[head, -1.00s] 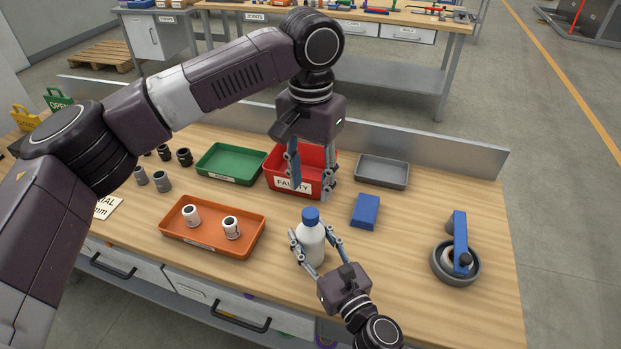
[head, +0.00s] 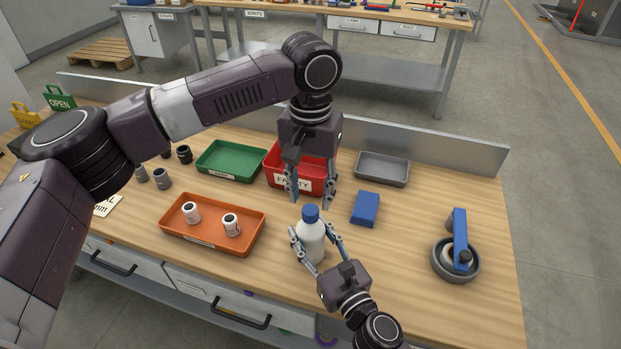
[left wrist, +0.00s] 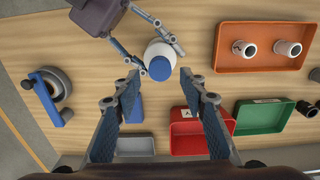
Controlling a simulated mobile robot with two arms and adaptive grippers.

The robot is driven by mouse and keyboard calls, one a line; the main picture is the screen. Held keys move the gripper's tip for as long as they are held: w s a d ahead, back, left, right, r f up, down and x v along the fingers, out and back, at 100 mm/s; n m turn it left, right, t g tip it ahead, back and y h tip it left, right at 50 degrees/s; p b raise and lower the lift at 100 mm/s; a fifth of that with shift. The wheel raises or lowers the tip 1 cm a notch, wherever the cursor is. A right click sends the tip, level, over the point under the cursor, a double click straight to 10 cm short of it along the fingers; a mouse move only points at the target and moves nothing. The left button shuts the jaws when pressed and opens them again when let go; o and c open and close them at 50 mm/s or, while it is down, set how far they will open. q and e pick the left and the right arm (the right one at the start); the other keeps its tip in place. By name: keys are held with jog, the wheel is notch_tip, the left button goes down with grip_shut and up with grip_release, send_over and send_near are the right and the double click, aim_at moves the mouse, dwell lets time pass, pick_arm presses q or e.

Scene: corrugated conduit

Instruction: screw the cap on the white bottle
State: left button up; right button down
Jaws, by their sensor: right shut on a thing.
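The white bottle (head: 311,243) stands upright on the bench with the blue cap (head: 311,214) on its top. My right gripper (head: 314,252) is shut on the bottle's body from the front. My left gripper (head: 309,198) is open and empty, pointing down above and slightly behind the cap. In the left wrist view the cap (left wrist: 160,68) and bottle (left wrist: 161,50) lie ahead of the left gripper's two spread fingers (left wrist: 160,85). How tightly the cap sits on the neck cannot be told.
A red bin (head: 270,172) stands behind my left gripper, with a green tray (head: 203,158) to its left. An orange tray (head: 176,237) holds two white fittings. A blue block (head: 365,208), a grey tray (head: 383,181) and a round blue-armed device (head: 459,240) stand to the right.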

aim_at(310, 209)
pick_arm(q)
jog(key=shift+f, duration=2.05)
jog(key=shift+c, duration=0.2)
grip_shut()
jog(key=m, duration=0.7)
jog(key=shift+m, duration=0.4)
jog(key=m, duration=0.7)
jog(key=shift+o, duration=0.5)
grip_release()
jog(key=shift+r, duration=0.1)
